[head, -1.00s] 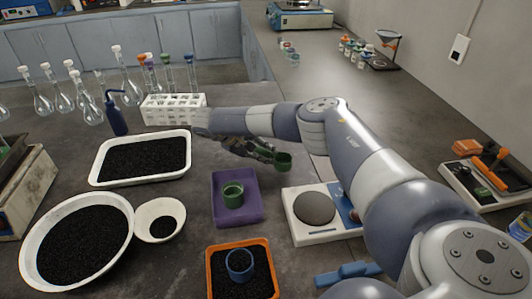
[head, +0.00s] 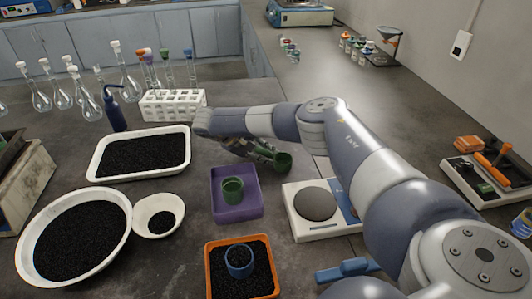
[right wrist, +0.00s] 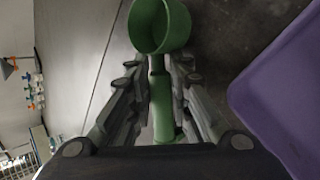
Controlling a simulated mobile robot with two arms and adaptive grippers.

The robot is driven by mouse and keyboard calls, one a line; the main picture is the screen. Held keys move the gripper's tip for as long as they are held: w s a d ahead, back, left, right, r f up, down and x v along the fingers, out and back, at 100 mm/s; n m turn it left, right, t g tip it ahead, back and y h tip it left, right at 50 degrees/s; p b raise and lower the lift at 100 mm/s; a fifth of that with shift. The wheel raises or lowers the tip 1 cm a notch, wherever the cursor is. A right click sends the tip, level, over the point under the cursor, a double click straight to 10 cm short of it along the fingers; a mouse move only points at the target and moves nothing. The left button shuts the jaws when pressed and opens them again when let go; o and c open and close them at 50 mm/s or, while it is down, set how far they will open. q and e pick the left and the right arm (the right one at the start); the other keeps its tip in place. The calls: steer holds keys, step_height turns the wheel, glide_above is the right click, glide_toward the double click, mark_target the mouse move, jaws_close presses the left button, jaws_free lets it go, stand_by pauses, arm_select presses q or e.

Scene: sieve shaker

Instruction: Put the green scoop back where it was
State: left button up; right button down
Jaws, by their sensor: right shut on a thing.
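The green scoop (head: 283,163) is in my right gripper (head: 264,153), held above the grey bench between the purple tray and the white balance. In the right wrist view the scoop's round cup (right wrist: 160,26) extends beyond the fingertips. Its handle (right wrist: 162,115) lies between the two fingers of my right gripper (right wrist: 158,85), which is shut on it. In the head view the handle is mostly hidden by the fingers. My left gripper is not in view.
The purple tray (head: 237,211) holds a green cup (head: 232,190). The white balance (head: 302,226) stands right of it. An orange tray (head: 210,270) holds dark grains and a blue cup (head: 239,262). A rack (head: 172,106) stands behind. A white-edged holder (head: 462,176) with orange pieces is at right.

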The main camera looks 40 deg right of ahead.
steer(key=shift+s+a+f, duration=0.15)
steer(key=shift+s+f, duration=0.05)
steer(key=shift+f, duration=0.25)
steer(key=shift+s+f+b, duration=0.1)
steer(key=shift+f+b, duration=0.1)
steer(key=shift+b, duration=0.15)
steer(key=shift+a, duration=0.1)
steer(key=c, duration=1.4)
jaws_free()
steer(key=v, duration=1.2)
steer(key=shift+w+d+r, duration=0.2)
steer(key=shift+w+r, duration=0.05)
steer(key=shift+r, duration=0.35)
